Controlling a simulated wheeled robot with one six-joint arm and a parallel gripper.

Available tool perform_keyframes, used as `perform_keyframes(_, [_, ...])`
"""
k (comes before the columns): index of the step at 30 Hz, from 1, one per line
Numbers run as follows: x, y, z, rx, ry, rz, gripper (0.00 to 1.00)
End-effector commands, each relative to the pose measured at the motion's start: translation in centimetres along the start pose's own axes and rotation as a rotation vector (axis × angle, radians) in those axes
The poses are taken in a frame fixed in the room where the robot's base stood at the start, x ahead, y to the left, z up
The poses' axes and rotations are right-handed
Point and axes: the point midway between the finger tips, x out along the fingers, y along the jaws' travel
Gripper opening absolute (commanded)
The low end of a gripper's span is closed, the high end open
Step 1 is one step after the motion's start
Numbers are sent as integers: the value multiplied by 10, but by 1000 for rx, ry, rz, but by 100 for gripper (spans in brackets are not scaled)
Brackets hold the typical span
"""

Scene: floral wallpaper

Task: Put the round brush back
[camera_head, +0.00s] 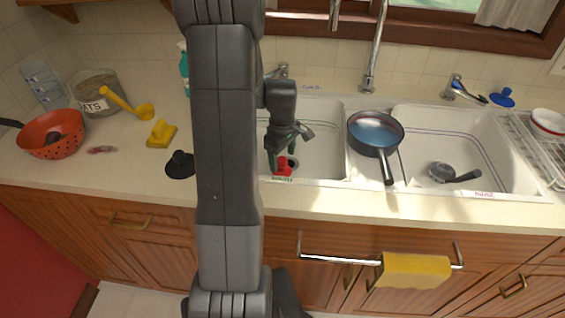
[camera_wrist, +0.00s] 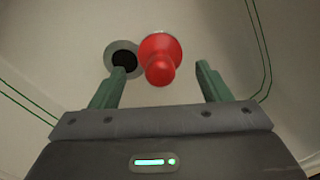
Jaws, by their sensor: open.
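A red round thing with a knob, possibly the round brush (camera_wrist: 160,58), lies in the left sink (camera_head: 325,130) beside the dark drain hole (camera_wrist: 122,58). It also shows as a small red patch in the head view (camera_head: 284,166), partly hidden by my gripper. I cannot make out any bristles. My gripper (camera_wrist: 162,76) is open and reaches down into the left sink; in the head view it is over the red thing (camera_head: 287,150). In the wrist view its two green fingers stand to the left and right of the red knob, apart from it.
A pan (camera_head: 375,131) rests on the divider between the sinks, its handle toward the front. A dark grey utensil (camera_head: 452,173) lies in the right sink. A blue-knobbed thing (camera_head: 502,98) stands behind it.

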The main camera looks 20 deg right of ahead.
Motion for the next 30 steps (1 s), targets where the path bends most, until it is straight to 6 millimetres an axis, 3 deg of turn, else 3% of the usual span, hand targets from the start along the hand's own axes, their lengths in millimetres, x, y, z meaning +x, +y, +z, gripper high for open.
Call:
perform_keyframes(6, [-49,1,-1,0,3,4,70])
perform_keyframes(12, [-76,0,0,0,2,2,70])
perform_keyframes(30, [-84,0,0,0,0,0,70])
